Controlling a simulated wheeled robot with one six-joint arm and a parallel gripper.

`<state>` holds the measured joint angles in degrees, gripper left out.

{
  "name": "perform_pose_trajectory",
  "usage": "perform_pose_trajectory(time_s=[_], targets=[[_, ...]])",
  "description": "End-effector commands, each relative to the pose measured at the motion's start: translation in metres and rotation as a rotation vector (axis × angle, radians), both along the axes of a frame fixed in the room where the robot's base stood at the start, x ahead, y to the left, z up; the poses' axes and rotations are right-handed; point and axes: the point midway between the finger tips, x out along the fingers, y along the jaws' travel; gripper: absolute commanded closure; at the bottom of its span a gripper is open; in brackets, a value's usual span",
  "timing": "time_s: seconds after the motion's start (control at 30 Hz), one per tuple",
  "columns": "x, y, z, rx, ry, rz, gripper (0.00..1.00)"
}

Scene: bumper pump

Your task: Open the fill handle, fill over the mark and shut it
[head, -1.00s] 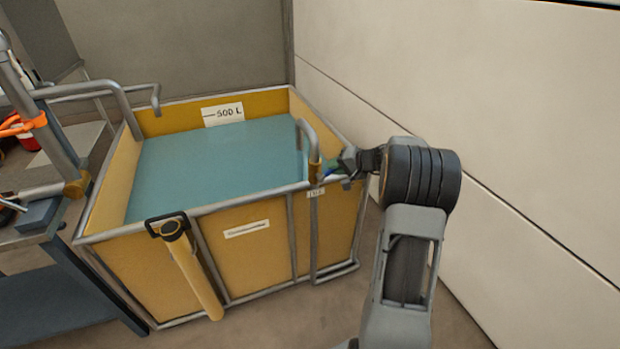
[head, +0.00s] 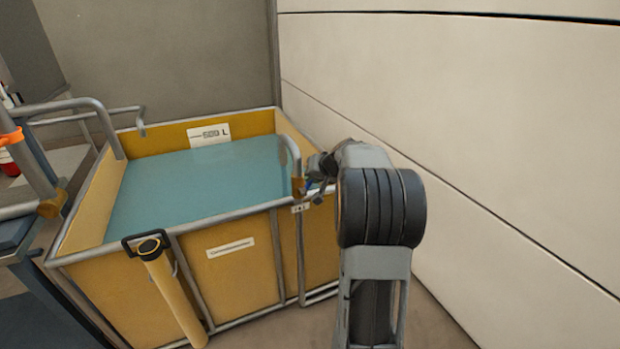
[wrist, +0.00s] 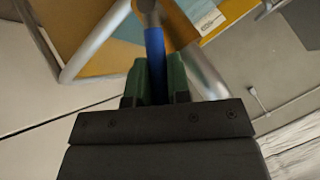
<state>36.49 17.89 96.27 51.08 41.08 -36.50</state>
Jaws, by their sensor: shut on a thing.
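The yellow tank (head: 225,290) holds blue-green water (head: 190,185). A white label marked 500 L (head: 209,135) is on its far inner wall, and the water's far edge lies close to the label's lower edge. My gripper (head: 318,186) is at the tank's right rim, beside the bent grey fill pipe (head: 292,160). In the wrist view the green fingers of my gripper (wrist: 157,78) are shut on the blue fill handle (wrist: 155,52). The handle is mostly hidden by my gripper in the head view. I cannot see whether water is flowing.
A yellow tube with a black grip (head: 170,285) leans at the tank's front. A grey pipe (head: 90,104) bends over the left rim. A bench (head: 30,260) stands at the left. A pale panelled wall (head: 480,150) closes off the right side.

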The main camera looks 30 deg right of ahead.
Motion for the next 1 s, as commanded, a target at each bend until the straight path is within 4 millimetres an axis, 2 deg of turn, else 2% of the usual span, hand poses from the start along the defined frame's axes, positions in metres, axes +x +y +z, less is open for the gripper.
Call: perform_pose_trajectory(time_s=[0.33,0.37,0.63,1.0], targets=[[-0.0006,-0.0003,-0.0007,0.000,0.002,-0.001,1.00],[-0.0006,-0.0002,-0.0008,0.000,0.002,-0.001,0.81],[-0.0002,0.0003,-0.0006,0.000,0.001,0.000,0.57],[0.0035,0.0066,-0.0007,0.044,-0.005,0.016,0.57]])
